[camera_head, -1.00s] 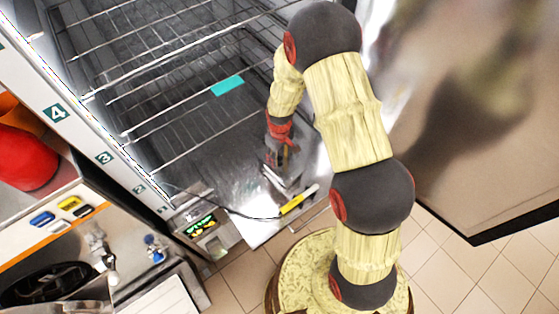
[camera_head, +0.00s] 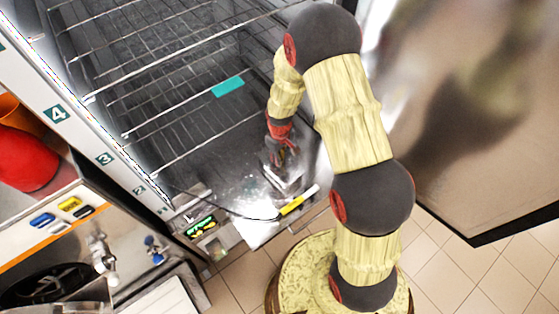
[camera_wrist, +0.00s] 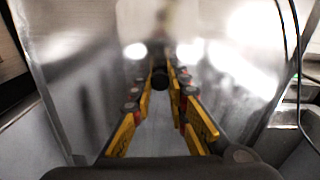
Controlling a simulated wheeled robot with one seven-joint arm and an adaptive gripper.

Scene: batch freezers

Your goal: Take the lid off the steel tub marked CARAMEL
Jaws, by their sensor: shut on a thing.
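My gripper (camera_head: 284,158) is low inside the open freezer cabinet, above its bright steel floor. In the wrist view the yellow fingers (camera_wrist: 161,75) close in on a small dark round knob (camera_wrist: 160,81), and they are shut on it. A shiny steel piece (camera_head: 287,184) lies just under my gripper in the head view; its shape is partly hidden, and I cannot tell lid from tub. No CARAMEL label is readable in either view.
Wire racks (camera_head: 165,85) fill the cabinet above and left of my gripper, one with a teal tag (camera_head: 228,86). A yellow and white marker-like thing (camera_head: 298,202) lies by the front edge. A large steel door panel (camera_head: 460,120) stands right. Level plates run down the left frame.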

